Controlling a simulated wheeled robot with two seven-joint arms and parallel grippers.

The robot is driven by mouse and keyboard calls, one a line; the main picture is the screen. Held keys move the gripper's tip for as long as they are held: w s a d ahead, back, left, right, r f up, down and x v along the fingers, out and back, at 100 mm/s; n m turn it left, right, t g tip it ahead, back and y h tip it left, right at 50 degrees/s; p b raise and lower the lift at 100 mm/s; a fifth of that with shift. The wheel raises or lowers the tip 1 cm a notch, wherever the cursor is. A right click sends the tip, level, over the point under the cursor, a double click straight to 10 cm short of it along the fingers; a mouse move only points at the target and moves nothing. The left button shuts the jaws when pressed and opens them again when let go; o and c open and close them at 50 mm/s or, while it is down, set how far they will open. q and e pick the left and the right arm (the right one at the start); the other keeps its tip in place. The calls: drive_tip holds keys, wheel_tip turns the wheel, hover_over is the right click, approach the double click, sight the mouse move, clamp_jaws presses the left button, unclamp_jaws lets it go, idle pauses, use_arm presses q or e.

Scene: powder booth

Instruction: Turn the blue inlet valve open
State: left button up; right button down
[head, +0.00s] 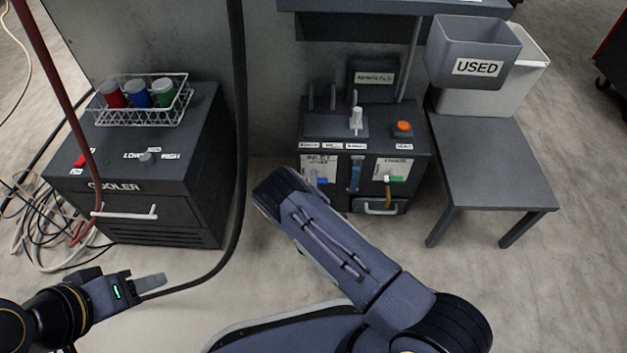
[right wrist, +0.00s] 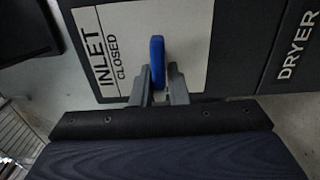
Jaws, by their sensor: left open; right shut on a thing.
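The blue inlet valve handle (head: 321,181) is on the front of the dark machine (head: 334,127), on a white plate labelled INLET. In the right wrist view the blue handle (right wrist: 157,62) stands upright in the picture beside the words INLET and CLOSED. The fingers of my right gripper (right wrist: 162,86) are shut on its near part, one on each side. In the head view these fingers are hidden behind my right arm. My left gripper (head: 150,283) is open and empty at the lower left, away from the machine.
A green-handled valve (head: 395,179) sits right of the inlet plate. The cooler (head: 140,206) stands left, with a wire basket (head: 158,116) of coloured jars. A side table (head: 488,160) and a grey USED bin (head: 472,50) stand right. A dark hose (head: 238,190) hangs between cooler and machine.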

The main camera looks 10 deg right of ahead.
drive_tip(key=shift+s+d+f, duration=0.2)
drive_tip(key=shift+d, duration=0.05)
drive_tip(key=c, duration=1.5)
unclamp_jaws()
drive_tip(key=shift+w+a+r, duration=0.1)
drive_tip(key=p+v, duration=0.3)
drive_tip(key=v, duration=0.5)
